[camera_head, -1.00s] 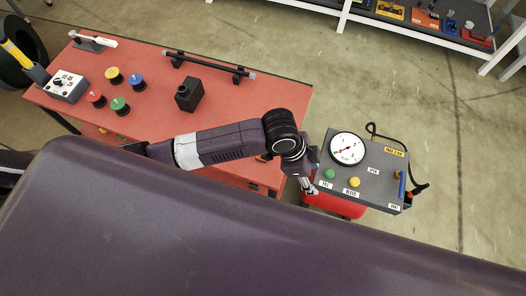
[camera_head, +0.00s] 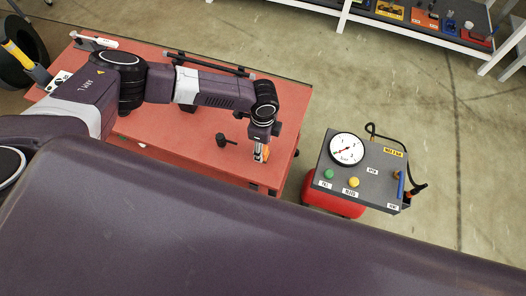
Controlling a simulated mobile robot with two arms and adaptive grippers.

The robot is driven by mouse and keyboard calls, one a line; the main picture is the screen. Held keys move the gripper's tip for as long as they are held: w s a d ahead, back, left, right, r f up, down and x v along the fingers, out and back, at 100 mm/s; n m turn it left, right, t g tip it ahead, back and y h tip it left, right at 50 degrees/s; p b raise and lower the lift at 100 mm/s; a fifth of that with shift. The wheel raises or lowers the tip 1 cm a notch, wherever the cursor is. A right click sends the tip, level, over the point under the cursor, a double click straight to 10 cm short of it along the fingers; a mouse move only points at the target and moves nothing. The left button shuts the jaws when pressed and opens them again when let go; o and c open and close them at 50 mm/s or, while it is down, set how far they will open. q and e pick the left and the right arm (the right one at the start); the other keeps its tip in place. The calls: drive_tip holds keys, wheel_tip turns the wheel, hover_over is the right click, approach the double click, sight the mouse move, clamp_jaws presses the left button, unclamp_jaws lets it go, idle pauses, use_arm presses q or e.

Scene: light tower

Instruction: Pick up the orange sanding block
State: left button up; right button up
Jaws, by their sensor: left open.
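My left gripper (camera_head: 261,154) points down over the right part of the red bench top (camera_head: 180,150), close to its front edge. It is open. A small orange patch, likely the orange sanding block (camera_head: 266,152), shows right at the fingertips. The fingers and wrist hide most of it, and I cannot tell whether it lies between the fingers or just behind them. My right gripper is not in view.
A small black part (camera_head: 223,140) stands on the bench left of the gripper. A dark bar (camera_head: 210,64) lies along the bench's back edge. A gauge cart (camera_head: 362,172) stands to the right across a floor gap.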

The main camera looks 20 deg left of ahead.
use_arm(q)
drive_tip(key=shift+f, duration=1.6)
drive_tip(key=c, duration=1.3)
